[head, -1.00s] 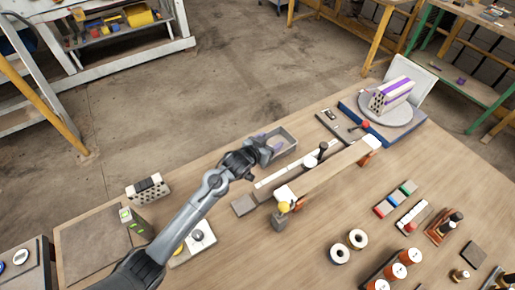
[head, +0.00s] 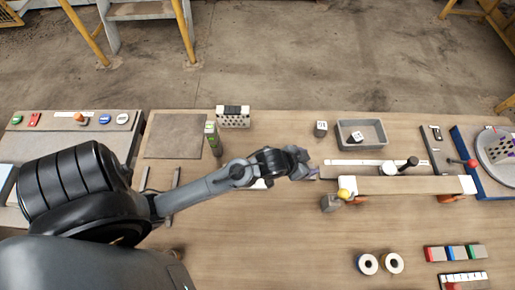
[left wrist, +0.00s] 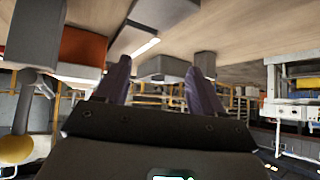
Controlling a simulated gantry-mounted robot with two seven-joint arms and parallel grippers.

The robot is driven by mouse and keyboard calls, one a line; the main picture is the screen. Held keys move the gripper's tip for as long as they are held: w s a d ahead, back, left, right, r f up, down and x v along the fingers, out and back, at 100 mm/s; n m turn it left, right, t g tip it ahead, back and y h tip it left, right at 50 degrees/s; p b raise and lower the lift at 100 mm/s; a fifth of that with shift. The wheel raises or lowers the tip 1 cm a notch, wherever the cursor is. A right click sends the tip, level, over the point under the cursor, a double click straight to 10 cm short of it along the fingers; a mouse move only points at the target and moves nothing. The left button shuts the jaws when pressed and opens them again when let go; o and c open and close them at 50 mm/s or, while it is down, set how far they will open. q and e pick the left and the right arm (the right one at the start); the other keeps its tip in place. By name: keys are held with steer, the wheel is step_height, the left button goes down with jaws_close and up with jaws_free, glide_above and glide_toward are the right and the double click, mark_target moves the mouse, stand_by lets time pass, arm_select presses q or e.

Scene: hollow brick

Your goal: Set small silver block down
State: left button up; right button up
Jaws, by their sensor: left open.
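A small silver-grey block (head: 320,129) with a pale marked top stands upright on the wooden table, just left of a grey tray (head: 376,146). A second small block (head: 357,136) with a white marked face lies inside the tray. My left gripper (head: 314,174) is in front of the standing block, apart from it, near the left end of a pale strip. In the left wrist view my two fingers (left wrist: 163,88) are spread with nothing between them. A grey block-like shape (left wrist: 205,62) shows beyond the right finger. My right gripper is not seen.
A long wooden bar (head: 405,185) on supports lies right of my gripper, with a yellow-knobbed clamp (head: 343,195) at its left end. A perforated brick (head: 233,117) and a green-marked upright box (head: 213,139) stand left. Table between brick and standing block is clear.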

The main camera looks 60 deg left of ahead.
arm_select(q)
steer(key=s+g, duration=0.2)
steer(key=s, duration=0.4)
steer(key=s+g, duration=0.1)
steer(key=s, duration=0.6)
steer(key=s+g, duration=0.2)
steer(key=s, duration=0.4)
steer(key=shift+s+a+f+g+y, duration=0.15)
steer(key=shift+a+f+g+y, duration=0.15)
steer(key=shift+a, duration=0.05)
steer(key=shift+r, duration=0.1)
step_height(320, 180, up, 30)
steer(key=p, duration=3)
steer(key=shift+r+p, duration=0.25)
steer(key=shift+p, duration=0.1)
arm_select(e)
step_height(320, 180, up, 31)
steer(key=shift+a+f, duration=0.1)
